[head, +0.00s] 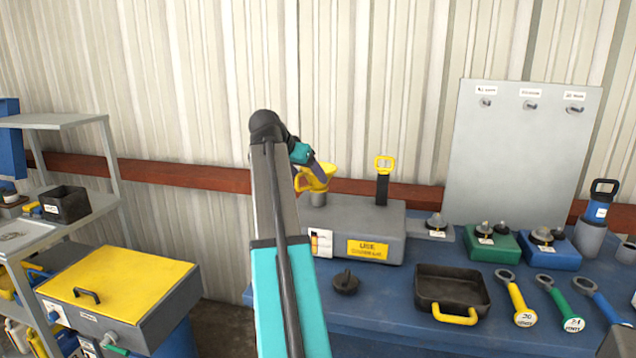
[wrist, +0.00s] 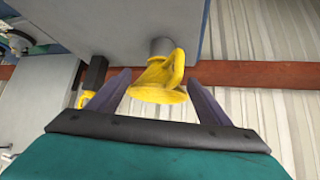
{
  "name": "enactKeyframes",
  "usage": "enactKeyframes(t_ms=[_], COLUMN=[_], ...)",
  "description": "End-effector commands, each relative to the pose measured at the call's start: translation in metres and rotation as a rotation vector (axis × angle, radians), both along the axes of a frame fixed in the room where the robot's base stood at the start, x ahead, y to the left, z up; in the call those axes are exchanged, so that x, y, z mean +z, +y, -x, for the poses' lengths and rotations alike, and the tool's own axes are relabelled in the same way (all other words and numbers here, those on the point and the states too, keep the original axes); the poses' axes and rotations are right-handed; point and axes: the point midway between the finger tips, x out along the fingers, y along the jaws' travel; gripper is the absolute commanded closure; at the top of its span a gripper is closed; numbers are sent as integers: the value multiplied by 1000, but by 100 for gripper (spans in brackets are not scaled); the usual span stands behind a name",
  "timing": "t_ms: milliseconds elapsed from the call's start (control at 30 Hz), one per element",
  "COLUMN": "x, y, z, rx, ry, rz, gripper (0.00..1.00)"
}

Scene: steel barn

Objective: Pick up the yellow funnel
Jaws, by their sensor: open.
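The yellow funnel (head: 318,180) sits upright on a short grey neck at the left end of the grey box labelled "USE" (head: 383,218). In the wrist view the funnel (wrist: 160,82) lies between the two dark fingers of my gripper (wrist: 158,78). One finger is on each side of it, with small gaps visible. My gripper (head: 316,168) is open and holds nothing. In the head view it is at the funnel's rim, and my arm partly hides the fingers and the area left of the box.
A yellow-handled black tool (head: 383,180) stands upright on the box, right of the funnel. A black cap (head: 346,282) and a black tray (head: 450,296) lie on the blue bench (head: 385,318). Fittings and wrenches lie further right. The corrugated wall (head: 380,80) is close behind.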

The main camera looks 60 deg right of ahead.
Motion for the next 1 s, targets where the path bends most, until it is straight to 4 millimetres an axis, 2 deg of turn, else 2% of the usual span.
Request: enactKeyframes(t_ms=[233,733,1000], x=[-20,-25,-43], y=[-21,-25,-42], z=[0,-1,-1], rx=[-1,0,0], ry=[0,0,0], rz=[-1,-1,-2], gripper=[28,28,28])
